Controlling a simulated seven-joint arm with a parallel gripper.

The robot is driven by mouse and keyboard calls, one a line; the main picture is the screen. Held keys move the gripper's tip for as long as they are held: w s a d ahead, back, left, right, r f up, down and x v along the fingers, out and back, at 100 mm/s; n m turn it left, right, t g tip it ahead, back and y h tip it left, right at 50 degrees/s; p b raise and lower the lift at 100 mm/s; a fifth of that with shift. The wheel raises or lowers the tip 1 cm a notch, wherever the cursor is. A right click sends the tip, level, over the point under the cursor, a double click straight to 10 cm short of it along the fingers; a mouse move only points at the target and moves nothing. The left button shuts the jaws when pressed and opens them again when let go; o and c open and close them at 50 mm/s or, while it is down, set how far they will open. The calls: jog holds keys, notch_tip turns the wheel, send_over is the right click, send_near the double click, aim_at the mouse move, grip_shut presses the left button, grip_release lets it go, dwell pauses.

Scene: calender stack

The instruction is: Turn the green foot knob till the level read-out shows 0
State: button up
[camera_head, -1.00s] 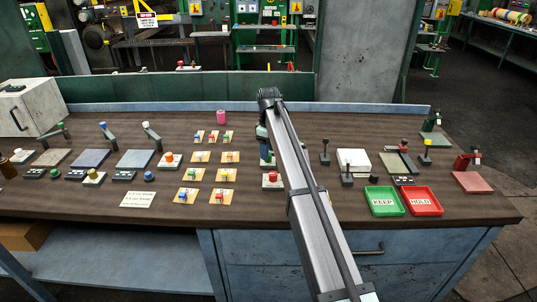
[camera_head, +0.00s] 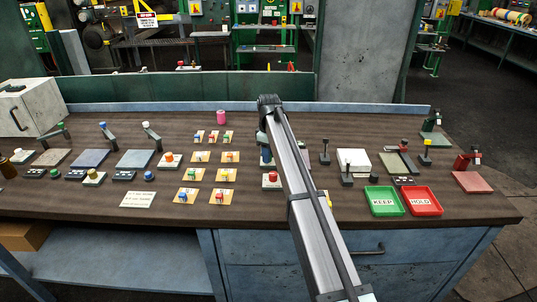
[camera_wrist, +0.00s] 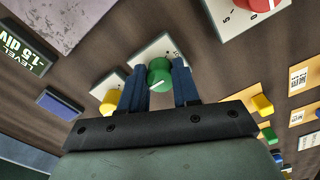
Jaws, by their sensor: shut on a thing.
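The green foot knob (camera_wrist: 159,72), with a white pointer line, stands on a pale dial plate (camera_wrist: 152,49) in the wrist view. My gripper (camera_wrist: 160,80) has its two blue fingers on either side of the knob and is shut on it.
A yellow knob (camera_wrist: 109,102) sits just left of the fingers, and a blue block (camera_wrist: 62,103) lies farther left. A red knob (camera_wrist: 262,4) on a pale plate is at the top right. Green and red trays (camera_head: 384,201) lie right of my arm.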

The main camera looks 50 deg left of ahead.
jog(key=c, duration=0.3)
jog(key=m, duration=0.6)
jog(key=shift+s+m, duration=0.1)
jog(key=shift+m, duration=0.3)
jog(key=m, duration=0.4)
jog(key=shift+s+m, duration=0.1)
jog(key=shift+m, duration=1.8)
